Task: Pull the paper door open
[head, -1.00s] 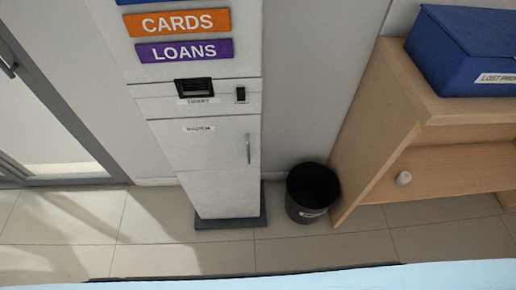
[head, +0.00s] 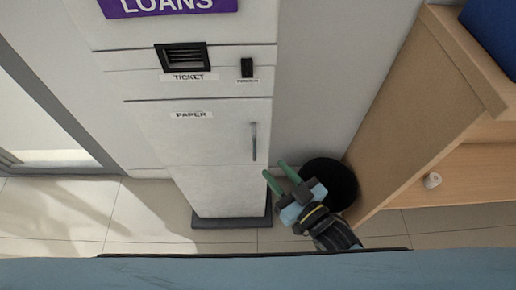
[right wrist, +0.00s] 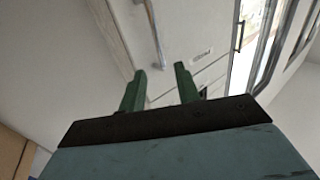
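The paper door (head: 205,145) is the white lower panel of the kiosk, under a "PAPER" label, and it looks shut. Its grey vertical handle (head: 254,142) is near the right edge of the door. My right gripper (head: 274,170) is open and empty, below and to the right of the handle, apart from it. In the right wrist view the two green fingers (right wrist: 160,82) are spread, with the handle (right wrist: 154,35) beyond them near the top and part of the door (right wrist: 185,25) beside it. My left gripper is not in view.
A black bin (head: 335,180) stands right of the kiosk, partly behind my right gripper. A wooden shelf unit (head: 425,125) is at the right, with a blue box (head: 495,35) on top. A ticket slot (head: 183,57) sits above the door. Floor is clear at left.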

